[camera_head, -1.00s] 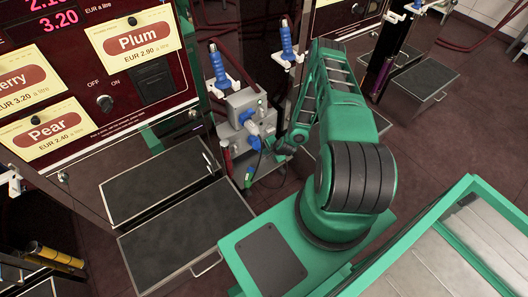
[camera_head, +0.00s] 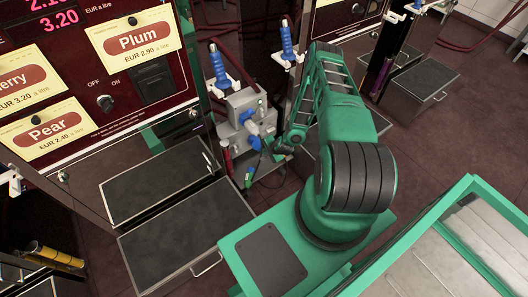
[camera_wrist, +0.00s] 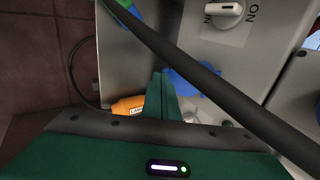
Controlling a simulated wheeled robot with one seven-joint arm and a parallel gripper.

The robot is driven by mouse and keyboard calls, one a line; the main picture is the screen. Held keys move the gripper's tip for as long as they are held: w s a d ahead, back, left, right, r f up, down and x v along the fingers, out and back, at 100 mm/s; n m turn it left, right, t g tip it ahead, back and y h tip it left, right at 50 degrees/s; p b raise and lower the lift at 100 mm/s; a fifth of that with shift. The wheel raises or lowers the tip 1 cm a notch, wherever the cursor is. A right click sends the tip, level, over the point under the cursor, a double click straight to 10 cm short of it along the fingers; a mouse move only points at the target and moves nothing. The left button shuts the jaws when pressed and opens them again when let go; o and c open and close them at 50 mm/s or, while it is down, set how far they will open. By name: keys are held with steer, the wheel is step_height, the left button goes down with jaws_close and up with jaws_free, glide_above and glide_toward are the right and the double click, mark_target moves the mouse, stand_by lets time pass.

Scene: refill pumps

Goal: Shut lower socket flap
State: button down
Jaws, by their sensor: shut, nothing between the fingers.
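A grey socket box (camera_head: 240,104) stands between the pumps in the head view, with blue socket parts (camera_head: 253,141) on its front. In the wrist view, a blue piece (camera_wrist: 198,80), which looks like the lower socket flap, lies just beyond my fingers and is partly hidden by them and by a black cable (camera_wrist: 190,73). I cannot tell how far the flap stands open. My gripper (camera_wrist: 160,88) is shut and empty, its tips close to the blue piece; contact is unclear. In the head view my gripper (camera_head: 276,148) is small, just right of the box's lower part.
The black cable crosses diagonally in front of my fingers. An orange labelled piece (camera_wrist: 128,105) lies left of them. A rotary switch (camera_wrist: 224,9) marked ON is on the box face. Blue-handled nozzles (camera_head: 218,66) stand above.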

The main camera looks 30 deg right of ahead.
steer(key=shift+f, duration=0.2)
steer(key=shift+x, duration=1.95)
steer(key=shift+f, duration=0.1)
